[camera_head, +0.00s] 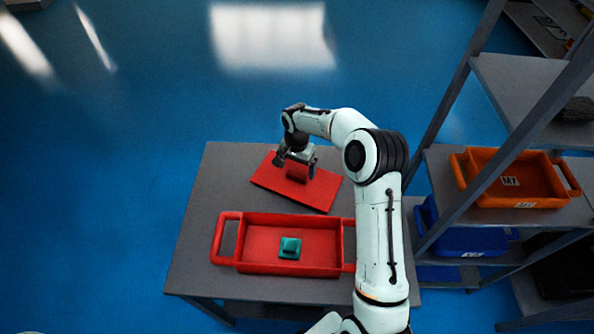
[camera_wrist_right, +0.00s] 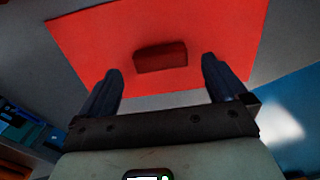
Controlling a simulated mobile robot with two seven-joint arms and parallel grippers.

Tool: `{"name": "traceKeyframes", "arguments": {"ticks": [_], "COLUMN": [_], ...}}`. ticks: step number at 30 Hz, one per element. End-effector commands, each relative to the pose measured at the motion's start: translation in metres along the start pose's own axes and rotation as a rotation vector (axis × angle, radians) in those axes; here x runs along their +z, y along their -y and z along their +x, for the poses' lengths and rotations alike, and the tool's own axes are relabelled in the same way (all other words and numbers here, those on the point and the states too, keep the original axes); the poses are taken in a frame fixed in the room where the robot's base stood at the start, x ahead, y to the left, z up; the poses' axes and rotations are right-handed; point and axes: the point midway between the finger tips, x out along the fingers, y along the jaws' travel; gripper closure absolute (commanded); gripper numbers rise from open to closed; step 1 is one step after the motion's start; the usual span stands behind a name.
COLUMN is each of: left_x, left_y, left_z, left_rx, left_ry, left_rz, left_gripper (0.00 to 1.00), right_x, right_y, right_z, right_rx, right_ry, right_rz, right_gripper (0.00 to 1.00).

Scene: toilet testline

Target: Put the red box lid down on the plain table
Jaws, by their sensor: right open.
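The red box lid (camera_head: 318,190) lies on the grey plain table (camera_head: 196,225), behind the open red box (camera_head: 250,263), at a slight angle to it. My right gripper (camera_head: 296,166) is above the lid. In the right wrist view the lid (camera_wrist_right: 215,45) has a raised dark red handle (camera_wrist_right: 161,57) in its middle. The two fingers of my right gripper (camera_wrist_right: 160,85) are spread wide, one to each side of the handle, with nothing between them at the tips. The left gripper does not show.
The red box holds a small teal part (camera_head: 290,247). A grey shelf rack (camera_head: 480,120) stands to the right, with an orange crate (camera_head: 515,187) and blue bins (camera_head: 455,240). The table's left strip is clear.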

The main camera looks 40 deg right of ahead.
Motion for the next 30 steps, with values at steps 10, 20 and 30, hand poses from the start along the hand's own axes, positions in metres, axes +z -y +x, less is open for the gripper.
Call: {"name": "traceKeyframes", "arguments": {"ticks": [10, 20, 30], "left_x": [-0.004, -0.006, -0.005], "left_y": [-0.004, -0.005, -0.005], "left_z": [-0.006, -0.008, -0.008], "left_rx": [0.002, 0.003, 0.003], "left_ry": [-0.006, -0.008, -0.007], "left_rz": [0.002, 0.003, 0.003], "left_gripper": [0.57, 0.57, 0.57], "right_x": [-0.001, 0.0, 0.0], "right_y": [0.001, 0.0, 0.0], "right_z": [-0.074, -0.094, -0.093], "right_rx": [-0.003, 0.0, 0.0], "right_ry": [-0.003, 0.0, 0.0], "right_rz": [0.0, 0.0, 0.0], "right_gripper": [0.01, 0.01, 0.01]}}
